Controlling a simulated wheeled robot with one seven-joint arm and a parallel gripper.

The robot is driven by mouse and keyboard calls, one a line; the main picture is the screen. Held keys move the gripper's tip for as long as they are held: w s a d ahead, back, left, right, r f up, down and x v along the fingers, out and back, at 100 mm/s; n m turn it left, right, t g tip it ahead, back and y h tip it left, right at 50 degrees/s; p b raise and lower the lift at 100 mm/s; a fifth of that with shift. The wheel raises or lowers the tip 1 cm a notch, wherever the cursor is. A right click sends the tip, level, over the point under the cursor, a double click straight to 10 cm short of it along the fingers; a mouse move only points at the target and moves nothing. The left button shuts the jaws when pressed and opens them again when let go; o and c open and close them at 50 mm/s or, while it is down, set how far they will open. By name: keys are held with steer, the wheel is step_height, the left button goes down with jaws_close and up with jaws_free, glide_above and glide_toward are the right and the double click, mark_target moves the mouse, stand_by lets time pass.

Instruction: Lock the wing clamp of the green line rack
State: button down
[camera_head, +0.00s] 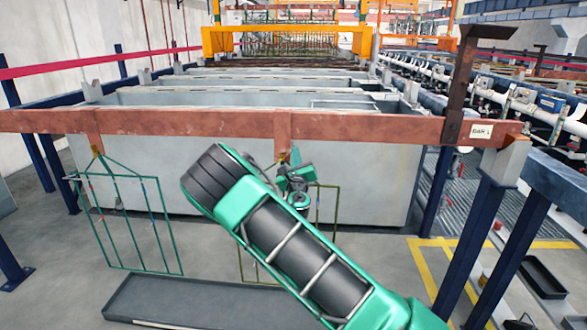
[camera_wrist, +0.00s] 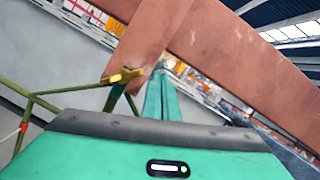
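The green rack (camera_head: 125,222), a thin wire frame, hangs at the left of the red-brown bar (camera_head: 190,124). Its small clamp (camera_head: 97,151) sits at the top, by a bar hanger; its wing's angle is too small to tell. A second, olive-yellow rack (camera_head: 337,215) hangs farther right, partly behind my arm. In the wrist view, this olive rack (camera_wrist: 30,112) has a brass wing clamp (camera_wrist: 122,76) standing out sideways at its hanger. My gripper (camera_wrist: 160,70) has its green fingers together, just right of this clamp and seemingly apart from it. My gripper also shows in the head view (camera_head: 287,163).
Grey tanks (camera_head: 235,160) stand behind the bar. A low grey tray (camera_head: 180,302) lies on the floor under the racks. Blue posts (camera_head: 478,240) stand at the right. The floor left of the tray is clear.

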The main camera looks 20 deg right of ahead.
steer(key=shift+r, duration=0.35)
steer(key=shift+a+r, duration=0.1)
stand_by(0.5)
steer(key=s+f, duration=0.4)
steer(key=s, duration=0.6)
steer(key=shift+s+d, duration=0.4)
